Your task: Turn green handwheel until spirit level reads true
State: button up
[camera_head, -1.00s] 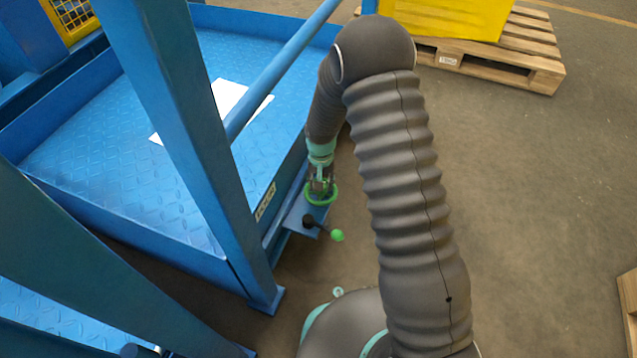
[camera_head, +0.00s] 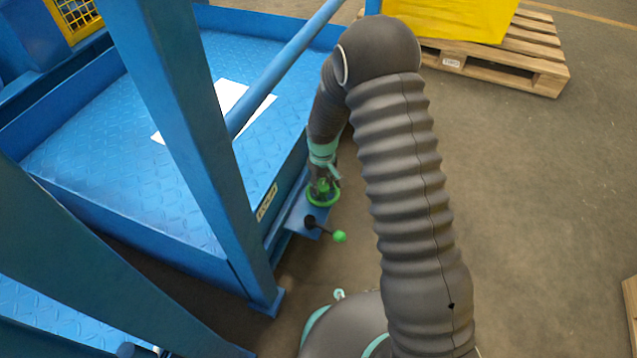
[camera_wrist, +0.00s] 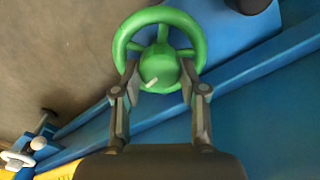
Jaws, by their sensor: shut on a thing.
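The green handwheel (camera_head: 323,199) sits at the outer edge of a blue bracket beside the blue platform. In the wrist view, the handwheel (camera_wrist: 200,40) shows its round rim, spokes and domed hub with a pale mark. My gripper (camera_head: 322,186) reaches down on the wheel from above. In the wrist view, my gripper (camera_wrist: 160,76) has one finger on each side of the hub and is shut on the wheel there. The fingers cover part of the near rim. I cannot make out a spirit level in either view.
A lever with a green knob (camera_head: 339,236) sticks out just in front of the wheel. A blue post (camera_head: 205,150) and a slanting rail (camera_head: 285,70) stand left of my arm. A wooden pallet (camera_head: 500,65) is at the back right. The floor (camera_head: 540,200) right of my arm is clear.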

aim_at(322, 184)
jog(key=shift+w+r, duration=0.2)
jog(key=shift+w, duration=0.1)
jog(key=o, duration=1.1)
jog(key=shift+d, duration=0.15)
jog(key=shift+o, duration=0.2)
jog(key=shift+s+f, duration=0.1)
jog(key=shift+s, duration=0.05)
notch_tip(322, 184, up, 12)
